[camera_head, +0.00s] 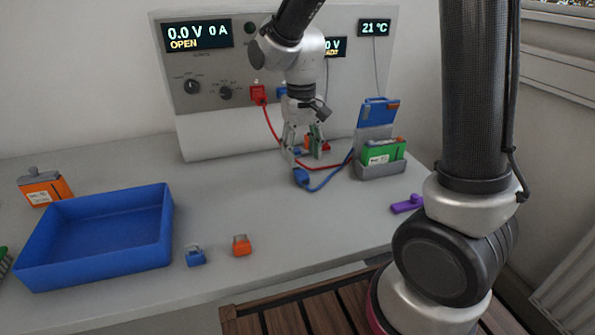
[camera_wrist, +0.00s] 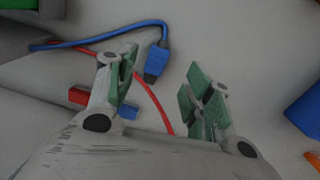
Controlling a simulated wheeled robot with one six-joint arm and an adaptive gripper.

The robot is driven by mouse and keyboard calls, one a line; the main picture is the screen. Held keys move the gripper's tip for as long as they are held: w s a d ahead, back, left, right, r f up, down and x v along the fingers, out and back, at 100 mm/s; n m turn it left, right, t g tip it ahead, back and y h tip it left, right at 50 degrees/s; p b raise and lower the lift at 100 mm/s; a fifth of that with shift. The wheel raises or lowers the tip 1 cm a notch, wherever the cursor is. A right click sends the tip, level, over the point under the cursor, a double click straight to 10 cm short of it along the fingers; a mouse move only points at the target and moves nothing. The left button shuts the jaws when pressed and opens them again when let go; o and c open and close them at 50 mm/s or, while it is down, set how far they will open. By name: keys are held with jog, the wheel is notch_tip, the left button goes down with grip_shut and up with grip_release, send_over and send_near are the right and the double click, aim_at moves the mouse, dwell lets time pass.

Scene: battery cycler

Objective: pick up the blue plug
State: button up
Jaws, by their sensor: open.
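The blue plug (camera_head: 301,177) lies on the bench on the end of a blue cable, in front of the panel. In the wrist view the blue plug (camera_wrist: 156,62) shows beyond and between the two fingers, with its cable curving up and away to the left. My gripper (camera_head: 306,148) points down above the bench, just behind the plug in the head view. In the wrist view my gripper (camera_wrist: 160,88) has its green-padded fingers spread wide with nothing between them. The plug appears apart from both fingers.
A red cable (camera_head: 325,167) runs close by the plug from a red plug (camera_head: 258,93) in the panel. A grey holder (camera_head: 382,170) with a green battery stands right. A purple piece (camera_head: 407,204), blue tray (camera_head: 95,262), blue cap (camera_head: 195,257) and orange cap (camera_head: 241,246) lie around.

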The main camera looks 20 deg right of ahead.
aim_at(303, 175)
jog(key=shift+w+m, duration=0.25)
jog(key=shift+m, duration=0.05)
jog(key=shift+s+a+f, duration=0.1)
jog(key=shift+f, duration=0.2)
jog(key=f, duration=0.6)
jog(key=shift+s+d+f, duration=0.15)
jog(key=shift+d+f, duration=0.1)
jog(key=shift+f, duration=0.1)
jog(key=c, duration=1.1)
